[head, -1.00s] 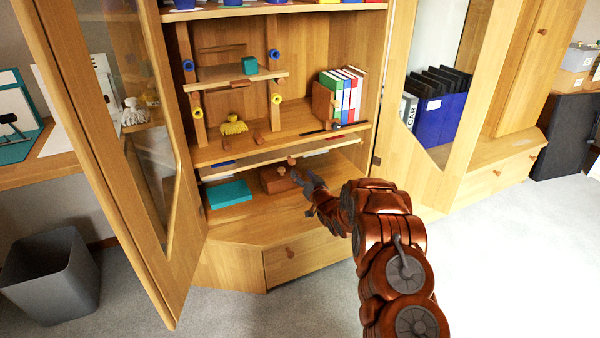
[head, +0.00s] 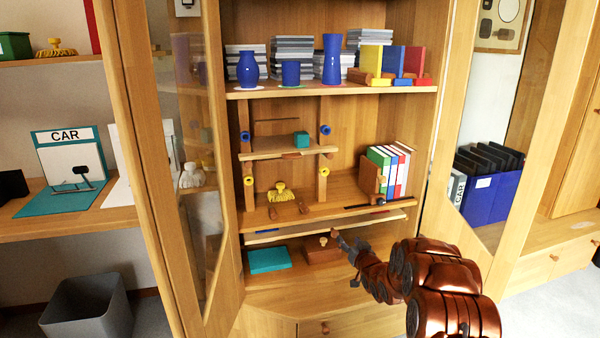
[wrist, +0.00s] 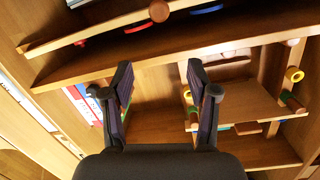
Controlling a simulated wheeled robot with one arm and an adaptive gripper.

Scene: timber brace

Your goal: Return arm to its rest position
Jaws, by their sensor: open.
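My gripper (head: 343,241) is at the lower compartment of the wooden cabinet (head: 255,280), just right of a brown box with a round knob (head: 322,254). In the wrist view its two dark fingers (wrist: 160,74) are spread apart with nothing between them. I cannot tell from the head view whether it touches the box. My copper-coloured arm reaches in from the lower right. No rest position is marked in view.
A small shelf (head: 290,153) stands on timber posts with blue and yellow rings. Binders (head: 391,170) stand above. The open glass door (head: 150,190) is on the left. A grey bin (head: 88,305) is on the floor.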

